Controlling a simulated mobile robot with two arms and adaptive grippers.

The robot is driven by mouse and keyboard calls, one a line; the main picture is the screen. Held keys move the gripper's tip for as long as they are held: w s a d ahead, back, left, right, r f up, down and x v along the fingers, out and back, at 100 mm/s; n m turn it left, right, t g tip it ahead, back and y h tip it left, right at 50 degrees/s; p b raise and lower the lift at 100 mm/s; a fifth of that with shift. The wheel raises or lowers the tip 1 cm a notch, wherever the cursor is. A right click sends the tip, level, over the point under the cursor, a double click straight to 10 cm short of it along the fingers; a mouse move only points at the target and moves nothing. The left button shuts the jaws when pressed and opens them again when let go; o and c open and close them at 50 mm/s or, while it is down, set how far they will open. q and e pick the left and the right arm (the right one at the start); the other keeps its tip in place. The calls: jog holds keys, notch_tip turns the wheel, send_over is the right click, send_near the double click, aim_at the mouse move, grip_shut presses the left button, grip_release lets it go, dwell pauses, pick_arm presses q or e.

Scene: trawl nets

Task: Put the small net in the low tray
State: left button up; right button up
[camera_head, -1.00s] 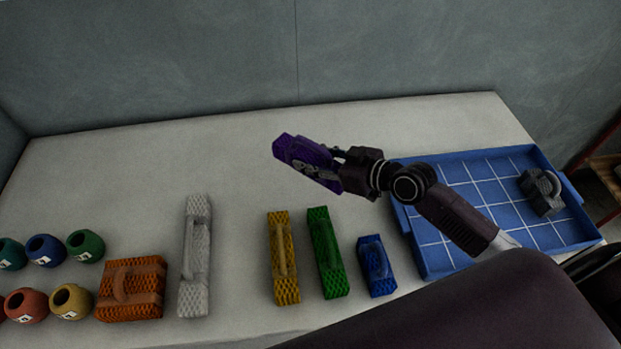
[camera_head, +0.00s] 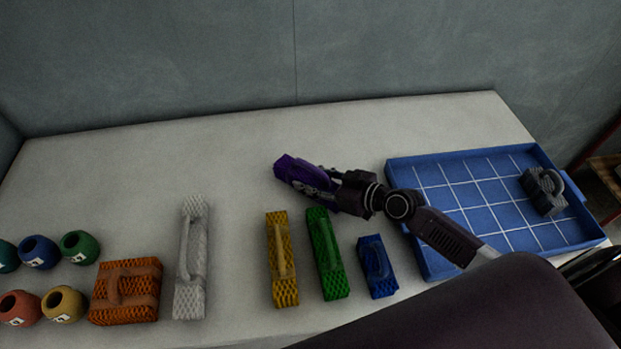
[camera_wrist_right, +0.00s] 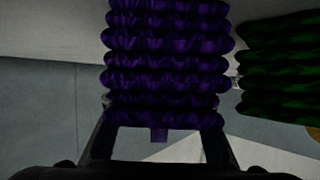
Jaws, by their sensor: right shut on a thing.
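My right gripper (camera_head: 318,183) is shut on a purple net block (camera_head: 288,167) and holds it left of the low tray, over the back middle of the table. In the right wrist view the purple net (camera_wrist_right: 167,65) fills the middle, between the two fingers. The low blue tray (camera_head: 470,153) has a white grid inside and lies at the right. A dark grey net with a handle (camera_head: 543,192) sits in its right part. A small blue net (camera_head: 377,268) lies on the table in front of the tray's left side. My left gripper is not in view.
Green (camera_head: 327,255), yellow (camera_head: 281,262), white (camera_head: 190,262) and orange (camera_head: 126,293) nets stand along the front. Several coloured pots (camera_head: 40,252) are at the left. The table's back left (camera_head: 160,160) is clear. Most of the tray's floor is free.

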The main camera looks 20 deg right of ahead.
jog(key=o, duration=1.3)
